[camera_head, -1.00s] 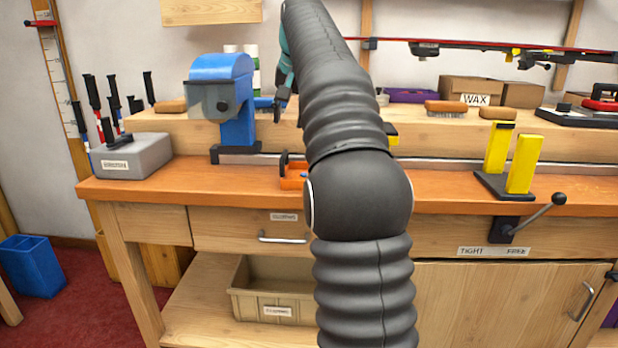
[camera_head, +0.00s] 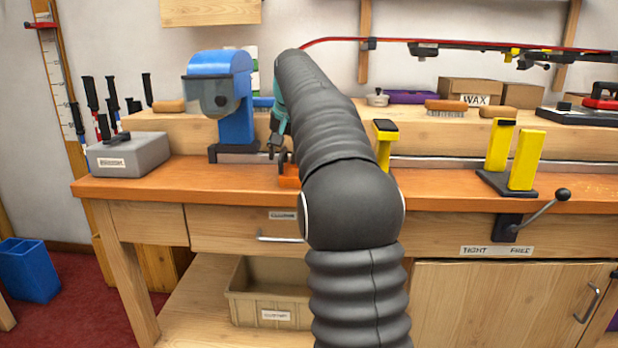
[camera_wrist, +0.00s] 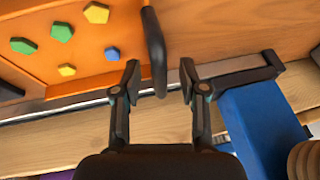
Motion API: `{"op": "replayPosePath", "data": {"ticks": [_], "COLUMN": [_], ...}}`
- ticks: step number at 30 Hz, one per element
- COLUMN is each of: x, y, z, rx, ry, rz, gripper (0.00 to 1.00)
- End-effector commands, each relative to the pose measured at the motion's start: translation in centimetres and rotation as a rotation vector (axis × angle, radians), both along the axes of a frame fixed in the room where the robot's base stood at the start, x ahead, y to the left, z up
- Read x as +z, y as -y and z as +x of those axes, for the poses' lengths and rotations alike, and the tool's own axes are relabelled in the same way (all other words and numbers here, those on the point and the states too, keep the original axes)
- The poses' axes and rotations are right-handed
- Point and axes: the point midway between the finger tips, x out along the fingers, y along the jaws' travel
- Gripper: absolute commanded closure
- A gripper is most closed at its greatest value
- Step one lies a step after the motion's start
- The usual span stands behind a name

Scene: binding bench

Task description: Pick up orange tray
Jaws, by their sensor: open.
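The orange tray (camera_head: 288,182) sits on the bench top in the head view, mostly hidden behind my arm. In the wrist view the tray (camera_wrist: 85,77) fills the upper left, with several green, yellow and blue pieces in it. Its dark handle (camera_wrist: 154,40) stands at the tray's right end, its lower end between my fingertips in the picture. A second dark handle (camera_wrist: 10,90) shows at the left edge. My gripper (camera_wrist: 160,80) is open, a finger on each side of the near handle, with gaps on both sides. In the head view my gripper (camera_head: 277,147) is just above the tray.
A blue machine (camera_head: 236,125) stands close left of my gripper; its blue body also shows in the wrist view (camera_wrist: 262,125). A grey box (camera_head: 130,155) is farther left. Yellow vise posts (camera_head: 524,160) stand to the right. A raised wooden ledge (camera_head: 440,135) runs behind.

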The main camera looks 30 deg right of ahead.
Motion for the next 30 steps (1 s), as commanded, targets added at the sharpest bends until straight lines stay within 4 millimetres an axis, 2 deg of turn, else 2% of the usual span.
{"op": "replayPosePath", "data": {"ticks": [6,7,12,24,30], "x": [-0.1,-0.1,-0.1,0.0,1.2], "y": [0.0,0.0,0.0,0.0,-0.2], "z": [0.1,0.1,0.1,0.1,-0.2], "rx": [0.0,0.0,0.0,0.0,0.0], "ry": [0.002,0.002,0.001,0.002,0.002], "rz": [0.0,0.0,0.0,0.0,0.0], "gripper": [0.57,0.6,1.0,1.0,1.0]}}
